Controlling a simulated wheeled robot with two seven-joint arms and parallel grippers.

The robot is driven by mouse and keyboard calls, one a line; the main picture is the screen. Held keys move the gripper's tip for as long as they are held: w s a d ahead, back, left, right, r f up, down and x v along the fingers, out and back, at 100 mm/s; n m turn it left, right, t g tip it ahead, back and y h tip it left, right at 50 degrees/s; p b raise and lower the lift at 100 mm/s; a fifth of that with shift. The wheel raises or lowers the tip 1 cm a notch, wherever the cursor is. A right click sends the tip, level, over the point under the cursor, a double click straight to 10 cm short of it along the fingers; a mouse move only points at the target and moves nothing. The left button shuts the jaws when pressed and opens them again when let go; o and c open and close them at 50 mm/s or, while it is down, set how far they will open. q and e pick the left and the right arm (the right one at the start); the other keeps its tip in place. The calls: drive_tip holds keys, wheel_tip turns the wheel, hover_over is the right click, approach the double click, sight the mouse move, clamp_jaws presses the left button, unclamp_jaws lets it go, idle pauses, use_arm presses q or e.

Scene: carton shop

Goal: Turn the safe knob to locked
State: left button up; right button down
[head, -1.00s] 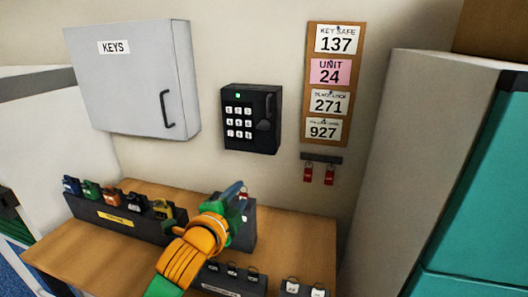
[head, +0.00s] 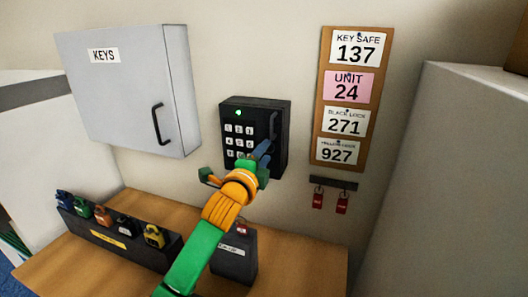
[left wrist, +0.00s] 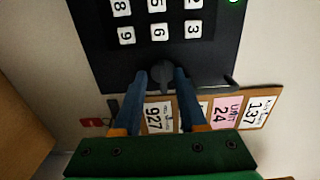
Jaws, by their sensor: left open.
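The black safe (head: 283,115) with a number keypad hangs on the wall, and a green light glows at its upper left. A dark knob or handle (head: 273,125) sits right of the keys. In the left wrist view, the safe (left wrist: 95,50) fills the top and the round knob (left wrist: 162,73) shows between the fingertips. My left gripper (head: 255,152) is open at the safe's front; its blue fingers (left wrist: 160,82) stand either side of the knob. I cannot tell whether they touch it. The gripper hides the safe's lower part in the head view. My right gripper is out of view.
A grey key cabinet (head: 125,95) is left of the safe. A code board (head: 317,150) and red tags (head: 342,203) hang to the right. Below, a wooden table (head: 300,262) bears a padlock rack (head: 120,244) and a dark box (head: 235,262).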

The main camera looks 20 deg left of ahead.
use_arm(q)
drive_tip(key=shift+s+r, duration=0.15)
drive_tip(key=shift+s, duration=0.15)
drive_tip(key=shift+c, duration=0.7)
drive_tip(key=shift+s+r, duration=0.1)
drive_tip(key=shift+s, duration=0.1)
clamp_jaws()
drive_tip(key=shift+n, duration=0.3)
drive_tip(key=shift+r+n, duration=0.15)
drive_tip(key=shift+n, duration=4.15)
drive_tip(key=shift+r+n, duration=0.1)
drive_tip(key=shift+n, duration=4.2)
